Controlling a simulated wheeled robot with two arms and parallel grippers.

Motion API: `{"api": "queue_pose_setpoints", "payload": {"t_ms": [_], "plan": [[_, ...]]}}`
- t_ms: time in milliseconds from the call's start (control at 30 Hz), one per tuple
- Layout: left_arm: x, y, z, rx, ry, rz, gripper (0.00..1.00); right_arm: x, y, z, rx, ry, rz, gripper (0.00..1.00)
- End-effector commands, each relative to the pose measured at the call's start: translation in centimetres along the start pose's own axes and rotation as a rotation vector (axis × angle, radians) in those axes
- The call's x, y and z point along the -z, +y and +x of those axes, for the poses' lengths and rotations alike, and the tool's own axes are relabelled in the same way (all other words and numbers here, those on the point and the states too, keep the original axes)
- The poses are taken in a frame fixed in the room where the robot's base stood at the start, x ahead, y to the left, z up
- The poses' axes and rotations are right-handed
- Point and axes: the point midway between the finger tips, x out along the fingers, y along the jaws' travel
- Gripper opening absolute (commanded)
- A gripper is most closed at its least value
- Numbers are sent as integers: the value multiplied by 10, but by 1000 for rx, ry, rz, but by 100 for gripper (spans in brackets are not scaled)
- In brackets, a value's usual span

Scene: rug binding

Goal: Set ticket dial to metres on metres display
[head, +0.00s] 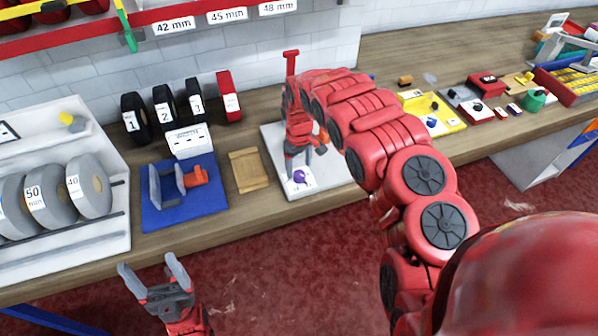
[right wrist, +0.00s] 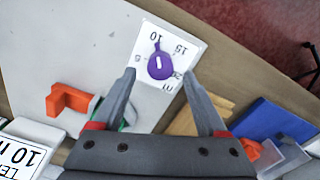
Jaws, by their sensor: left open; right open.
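The purple ticket dial (right wrist: 159,66) sits on a white scale card (right wrist: 181,49) in the right wrist view. The numbers 10 and 15 show on the card, and the knob's narrow tip points near the 10. The dial also shows in the head view (head: 300,177), on a pale board (head: 335,178). My right gripper (right wrist: 158,76) is open above the board, a finger on either side of the dial in view; contact cannot be told. My left gripper (head: 150,275) is open and empty before the bench.
An orange-red part (right wrist: 68,100) lies on the board beside the dial. A wooden block (head: 248,170) and a blue pad (head: 205,208) with a grey clamp stand to the left. Numbered black rolls (head: 165,108) stand behind. My right arm hides part of the bench.

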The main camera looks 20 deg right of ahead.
Motion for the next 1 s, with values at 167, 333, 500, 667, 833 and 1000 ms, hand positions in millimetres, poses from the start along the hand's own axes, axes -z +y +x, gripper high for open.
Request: {"api": "queue_pose_setpoints", "payload": {"t_ms": [167, 333, 500, 667, 833, 1000], "plan": [[-2, 1, -14, 0, 0, 0, 78, 0, 1, -26, -2, 1, 1, 76], [6, -2, 34, 0, 1, 0, 78, -1, 2, -78, -1, -1, 3, 76], [10, -3, 58, 0, 0, 0, 78, 1, 3, -112, -3, 5, 3, 76], [11, -3, 65, 0, 0, 0, 78, 2, 3, -131, -3, 6, 3, 76], [11, -3, 68, 0, 0, 0, 78, 0, 1, -141, 0, -1, 3, 76], [11, -3, 68, 0, 0, 0, 78, 0, 0, -142, 0, -1, 1, 76]]}}
